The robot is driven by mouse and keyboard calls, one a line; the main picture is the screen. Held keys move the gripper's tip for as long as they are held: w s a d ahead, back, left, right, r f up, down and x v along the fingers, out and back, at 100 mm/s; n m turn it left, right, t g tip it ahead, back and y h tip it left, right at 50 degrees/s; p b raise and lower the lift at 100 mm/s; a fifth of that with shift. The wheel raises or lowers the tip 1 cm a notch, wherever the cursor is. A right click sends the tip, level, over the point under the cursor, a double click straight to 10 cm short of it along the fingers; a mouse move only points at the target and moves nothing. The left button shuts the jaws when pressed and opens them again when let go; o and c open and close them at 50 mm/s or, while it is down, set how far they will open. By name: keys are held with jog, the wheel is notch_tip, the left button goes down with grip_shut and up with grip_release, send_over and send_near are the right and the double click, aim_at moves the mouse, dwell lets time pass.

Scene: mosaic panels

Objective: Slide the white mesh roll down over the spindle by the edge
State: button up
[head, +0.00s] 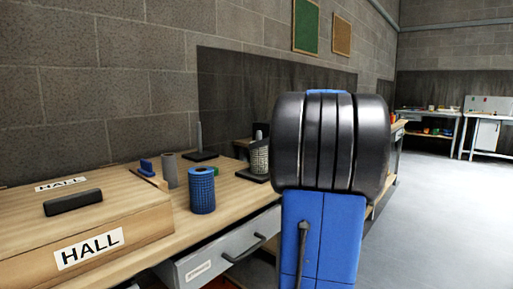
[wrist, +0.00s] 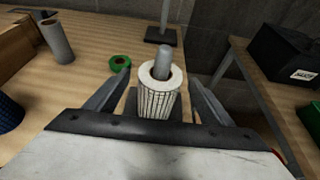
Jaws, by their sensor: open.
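The white mesh roll (wrist: 157,103) sits upright around a grey spindle (wrist: 164,62), whose rounded tip sticks out of the roll's top. In the head view the roll (head: 259,159) stands by the bench edge, low over a dark base (head: 250,176). My gripper (wrist: 160,72) is open, with one finger on each side of the roll and visible gaps between fingers and roll. The roll's lower end is hidden by my gripper in the wrist view. In the head view my arm hides the gripper.
A second, bare spindle (head: 199,137) on a dark base stands farther back. A blue mesh roll (head: 202,190), a grey roll (head: 169,170) and a green ring (wrist: 120,62) are on the bench. A wooden HALL box (head: 120,215) fills the left. A black box (wrist: 285,55) stands right.

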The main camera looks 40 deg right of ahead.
jog(key=v, duration=1)
jog(key=shift+s, duration=0.1)
dwell(0.4)
